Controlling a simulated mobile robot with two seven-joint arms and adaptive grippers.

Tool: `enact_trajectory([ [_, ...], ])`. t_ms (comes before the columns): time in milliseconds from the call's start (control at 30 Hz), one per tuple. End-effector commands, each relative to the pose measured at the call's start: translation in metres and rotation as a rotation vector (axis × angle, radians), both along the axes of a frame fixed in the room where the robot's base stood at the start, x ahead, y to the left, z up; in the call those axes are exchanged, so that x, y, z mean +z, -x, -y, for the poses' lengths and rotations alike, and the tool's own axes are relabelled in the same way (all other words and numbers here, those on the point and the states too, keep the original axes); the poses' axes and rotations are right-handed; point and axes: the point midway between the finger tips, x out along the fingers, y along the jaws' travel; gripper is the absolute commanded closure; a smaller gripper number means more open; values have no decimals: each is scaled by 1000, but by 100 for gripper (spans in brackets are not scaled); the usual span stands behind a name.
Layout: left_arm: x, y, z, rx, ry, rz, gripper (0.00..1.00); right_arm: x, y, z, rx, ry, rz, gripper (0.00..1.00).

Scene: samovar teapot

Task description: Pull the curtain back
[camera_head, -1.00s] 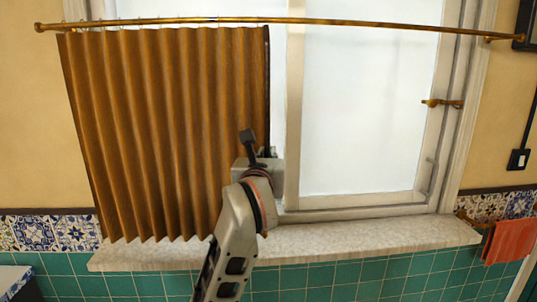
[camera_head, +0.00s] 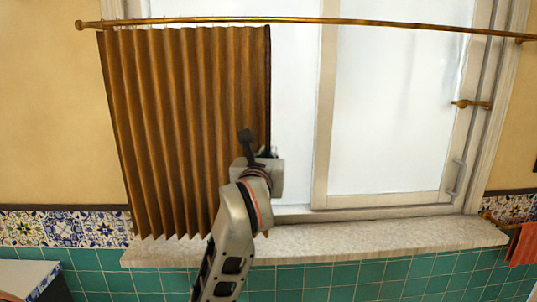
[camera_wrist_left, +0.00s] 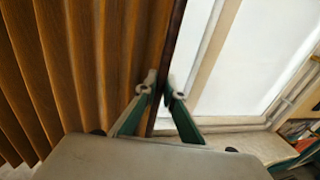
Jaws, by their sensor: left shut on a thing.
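The brown pleated curtain (camera_head: 180,110) hangs from the brass rod (camera_head: 300,21) and covers the left part of the window. Its dark right edge (camera_head: 268,90) is vertical. My left gripper (camera_head: 268,153) is at this edge, low on the curtain, partly hidden behind its own wrist. In the left wrist view, the fingers of my left gripper (camera_wrist_left: 160,92) are shut on the dark edge of the curtain (camera_wrist_left: 85,70), one finger on each side. My right gripper is not in view.
The bare window pane (camera_head: 390,110) lies right of the curtain, with a brass latch (camera_head: 472,104) on its frame. A pale stone sill (camera_head: 330,240) runs below. An orange towel (camera_head: 523,246) hangs at the right. A counter corner (camera_head: 35,280) shows at lower left.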

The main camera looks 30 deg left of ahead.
Motion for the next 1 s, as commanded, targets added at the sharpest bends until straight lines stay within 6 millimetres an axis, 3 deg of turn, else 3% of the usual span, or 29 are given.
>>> enact_trajectory([
  [200,0,0,-1,2,-1,1,100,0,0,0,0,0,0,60],
  [233,0,0,-1,2,-1,1,87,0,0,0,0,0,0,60],
  [267,0,0,-1,2,-1,1,85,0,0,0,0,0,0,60],
  [633,0,3,1,0,0,1,85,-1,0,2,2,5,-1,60],
  [1000,0,53,20,-1,2,2,85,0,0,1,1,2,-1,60],
])
